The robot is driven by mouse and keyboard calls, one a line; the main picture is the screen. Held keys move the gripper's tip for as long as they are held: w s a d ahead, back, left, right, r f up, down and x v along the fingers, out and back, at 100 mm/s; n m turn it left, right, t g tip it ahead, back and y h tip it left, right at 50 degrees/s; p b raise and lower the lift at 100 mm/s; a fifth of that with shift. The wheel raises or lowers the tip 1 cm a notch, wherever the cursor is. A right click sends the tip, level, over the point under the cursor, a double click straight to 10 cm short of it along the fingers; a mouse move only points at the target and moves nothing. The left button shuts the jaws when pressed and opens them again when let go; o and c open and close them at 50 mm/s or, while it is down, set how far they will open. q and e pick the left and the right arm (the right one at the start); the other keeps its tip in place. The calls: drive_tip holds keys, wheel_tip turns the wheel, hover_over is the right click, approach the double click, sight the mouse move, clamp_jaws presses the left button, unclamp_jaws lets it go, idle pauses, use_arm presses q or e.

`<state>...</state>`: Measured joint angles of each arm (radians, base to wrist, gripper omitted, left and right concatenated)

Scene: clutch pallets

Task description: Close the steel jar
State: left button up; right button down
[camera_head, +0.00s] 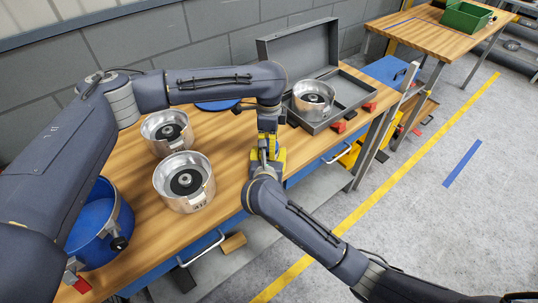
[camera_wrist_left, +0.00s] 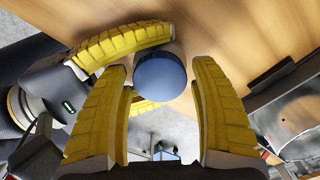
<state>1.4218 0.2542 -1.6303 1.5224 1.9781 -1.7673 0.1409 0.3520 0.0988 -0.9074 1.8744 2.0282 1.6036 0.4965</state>
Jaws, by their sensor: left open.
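A round blue-grey cap (camera_wrist_left: 160,76), which I take to be the top of the steel jar, lies between my left fingers in the left wrist view. The jar's body is hidden. My left gripper (camera_head: 268,150) is open around the cap, with a small gap at each fingertip; its fingers also show in the left wrist view (camera_wrist_left: 161,72). My right gripper (camera_head: 265,168) meets it from below in the head view. One yellow right finger (camera_wrist_left: 124,42) lies against the cap's side and appears to hold the jar above the table edge; the other finger is not clear.
Two steel pots (camera_head: 184,182) (camera_head: 166,132) stand on the wooden table (camera_head: 226,150). A third steel pot (camera_head: 313,98) sits in an open grey case (camera_head: 352,92). A blue pot (camera_head: 96,222) stands at the near left. A green bin (camera_head: 466,17) is on the far table.

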use_arm(q)
drive_tip(key=c, duration=1)
drive_tip(key=o, duration=1.1)
drive_tip(key=shift+r, duration=0.1)
drive_tip(key=shift+r, duration=2.15)
drive_tip(key=shift+o, duration=0.3)
drive_tip(key=shift+c, duration=0.8)
drive_tip(key=shift+r, duration=1.75)
drive_tip(key=shift+f, duration=0.1)
